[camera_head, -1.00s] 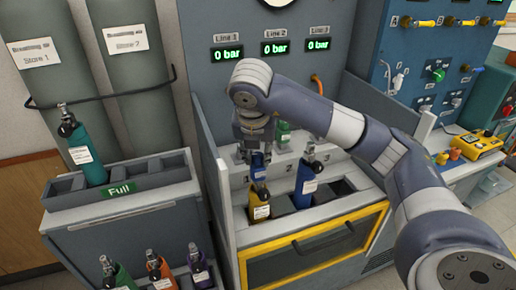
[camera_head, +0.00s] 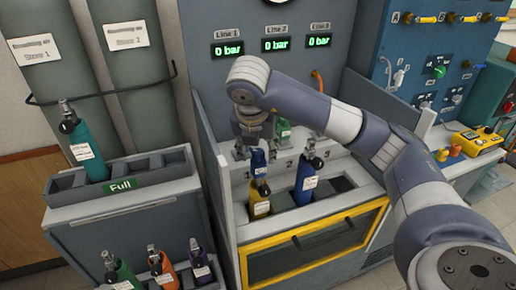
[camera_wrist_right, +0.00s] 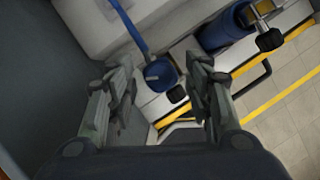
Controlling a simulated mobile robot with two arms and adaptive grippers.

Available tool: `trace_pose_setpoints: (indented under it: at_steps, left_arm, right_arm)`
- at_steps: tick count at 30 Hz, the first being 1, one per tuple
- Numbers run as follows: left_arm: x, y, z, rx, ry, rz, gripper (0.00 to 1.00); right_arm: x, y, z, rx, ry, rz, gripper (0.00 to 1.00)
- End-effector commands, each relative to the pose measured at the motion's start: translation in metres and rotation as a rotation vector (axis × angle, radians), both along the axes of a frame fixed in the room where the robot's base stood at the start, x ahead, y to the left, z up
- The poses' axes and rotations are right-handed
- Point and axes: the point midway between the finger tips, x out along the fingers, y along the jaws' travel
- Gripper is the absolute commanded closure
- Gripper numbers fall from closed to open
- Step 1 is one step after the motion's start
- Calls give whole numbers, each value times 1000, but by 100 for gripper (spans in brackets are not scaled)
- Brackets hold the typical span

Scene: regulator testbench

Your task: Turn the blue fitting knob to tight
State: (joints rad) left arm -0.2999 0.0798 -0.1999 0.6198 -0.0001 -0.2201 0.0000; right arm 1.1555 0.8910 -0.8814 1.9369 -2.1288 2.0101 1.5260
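The blue fitting knob (camera_wrist_right: 160,75) shows in the right wrist view, round, on the end of a blue hose (camera_wrist_right: 130,25). It also shows in the head view (camera_head: 258,158), just under my right gripper (camera_head: 254,148). My right gripper (camera_wrist_right: 163,88) is open, one finger on each side of the knob in the wrist view, with gaps visible. I cannot tell how far the fingertips are above the knob. A yellow cylinder (camera_head: 260,204) with a black valve stands in the bench below the knob. My left gripper is not in view.
A blue cylinder (camera_head: 306,182) stands in the bench to the right of the yellow one. Three displays (camera_head: 275,45) read 0 bar. A rack marked Full (camera_head: 121,184) holds a teal cylinder (camera_head: 85,146) at left. The bench walls stand close around my right gripper.

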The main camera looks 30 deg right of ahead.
Motion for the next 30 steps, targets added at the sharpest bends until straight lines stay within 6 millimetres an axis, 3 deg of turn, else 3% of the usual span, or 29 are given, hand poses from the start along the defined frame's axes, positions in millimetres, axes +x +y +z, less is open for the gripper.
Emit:
trace_pose_setpoints:
  at_steps: [8,30]
  left_arm:
    - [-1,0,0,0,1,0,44]
    - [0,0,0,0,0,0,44]
  right_arm:
    - [-1,2,8,-1,-3,1,53]
    - [-24,24,85,-1,-5,1,53]
